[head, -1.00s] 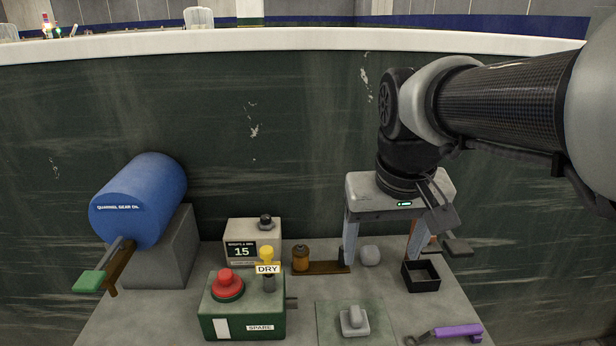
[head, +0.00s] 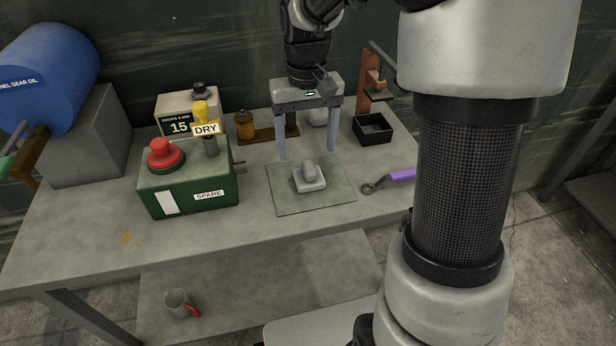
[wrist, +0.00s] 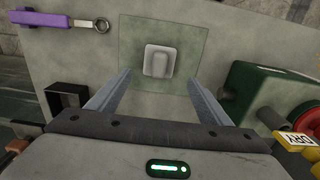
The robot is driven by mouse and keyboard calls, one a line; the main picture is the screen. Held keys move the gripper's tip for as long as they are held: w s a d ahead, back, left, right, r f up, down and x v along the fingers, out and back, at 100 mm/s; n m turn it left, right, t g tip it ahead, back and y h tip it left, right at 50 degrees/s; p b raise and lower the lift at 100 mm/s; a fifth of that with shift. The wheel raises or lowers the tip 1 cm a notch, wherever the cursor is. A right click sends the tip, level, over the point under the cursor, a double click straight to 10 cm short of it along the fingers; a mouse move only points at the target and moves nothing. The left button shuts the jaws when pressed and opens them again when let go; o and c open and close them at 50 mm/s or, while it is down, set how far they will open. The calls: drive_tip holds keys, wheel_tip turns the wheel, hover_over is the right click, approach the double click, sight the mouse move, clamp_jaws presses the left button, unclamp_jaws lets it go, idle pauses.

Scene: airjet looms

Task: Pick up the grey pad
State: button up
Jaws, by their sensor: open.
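The grey pad (head: 309,179) is a small light-grey block with a raised grip on top. It lies on a thin greenish square mat (head: 285,203) on the bench. In the wrist view the pad (wrist: 158,61) shows ahead of the fingertips, roughly midway between them. My gripper (head: 306,155) is open and empty, fingers pointing down, above the back part of the mat and behind the pad. In the wrist view my gripper (wrist: 158,75) has its two fingers wide apart, not touching the pad.
A green box (head: 188,190) with a red button stands left of the mat. A purple-handled wrench (head: 400,175) lies to the right. A black open tray (head: 373,135) and an amber bottle (head: 244,125) stand behind. The bench (head: 230,235) is clear in front.

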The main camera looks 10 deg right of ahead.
sight(309, 167)
wheel_tip(309, 167, down, 3)
drive_tip(key=shift+r, duration=0.15)
drive_tip(key=f+b, duration=0.1)
drive_tip(key=f, duration=0.1)
drive_tip(key=s+f+b, duration=0.1)
drive_tip(key=f, duration=0.1)
drive_tip(key=shift+d+f, duration=0.15)
drive_tip(key=shift+f, duration=0.45)
drive_tip(key=c, duration=1.2)
wheel_tip(309, 167, up, 10)
drive_tip(key=p, duration=0.2)
drive_tip(key=shift+p, duration=0.3)
